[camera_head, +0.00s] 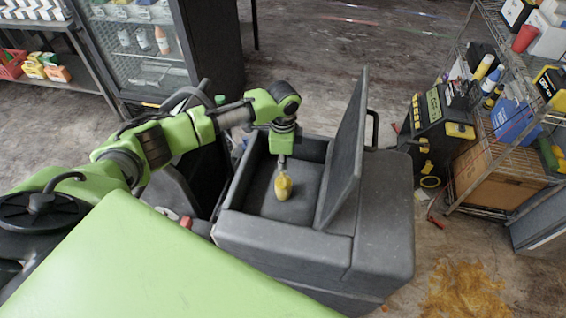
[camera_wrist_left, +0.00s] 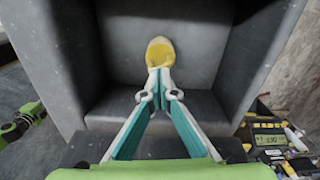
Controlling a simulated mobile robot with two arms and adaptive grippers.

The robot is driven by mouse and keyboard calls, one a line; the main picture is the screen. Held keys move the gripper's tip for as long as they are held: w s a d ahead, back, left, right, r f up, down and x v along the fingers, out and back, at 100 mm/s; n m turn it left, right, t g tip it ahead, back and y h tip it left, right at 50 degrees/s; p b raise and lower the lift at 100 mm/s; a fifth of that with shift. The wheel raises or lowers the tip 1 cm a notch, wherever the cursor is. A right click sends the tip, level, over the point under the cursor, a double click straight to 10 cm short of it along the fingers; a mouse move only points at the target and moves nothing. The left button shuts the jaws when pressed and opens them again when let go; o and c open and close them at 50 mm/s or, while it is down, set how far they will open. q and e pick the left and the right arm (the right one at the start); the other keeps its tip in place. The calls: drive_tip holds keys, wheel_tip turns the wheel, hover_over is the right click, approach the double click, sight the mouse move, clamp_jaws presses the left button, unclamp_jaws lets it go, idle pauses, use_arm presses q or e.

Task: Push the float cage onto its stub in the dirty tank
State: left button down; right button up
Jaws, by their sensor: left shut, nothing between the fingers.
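The yellow float cage (camera_head: 283,187) stands inside the dark grey dirty tank (camera_head: 275,238), whose lid (camera_head: 346,150) is raised on the right. My left gripper (camera_head: 283,166) reaches down into the tank from above, its fingers shut and empty. The fingertips are at the top of the cage. In the left wrist view the yellow cage (camera_wrist_left: 160,50) shows just beyond the closed fingertips (camera_wrist_left: 160,74), which overlap its near edge. I cannot tell whether they press on it. The stub is hidden. My right gripper is not in view.
The tank walls and raised lid closely surround the left gripper. A black and yellow machine (camera_head: 438,125) and a loaded shelf (camera_head: 495,160) stand at right. A brown spill (camera_head: 465,290) lies on the floor at lower right. The floor behind the tank is mostly clear.

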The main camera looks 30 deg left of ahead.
use_arm(q)
wheel_tip(320, 180, up, 12)
drive_tip(key=shift+f, duration=0.15)
idle(0.3)
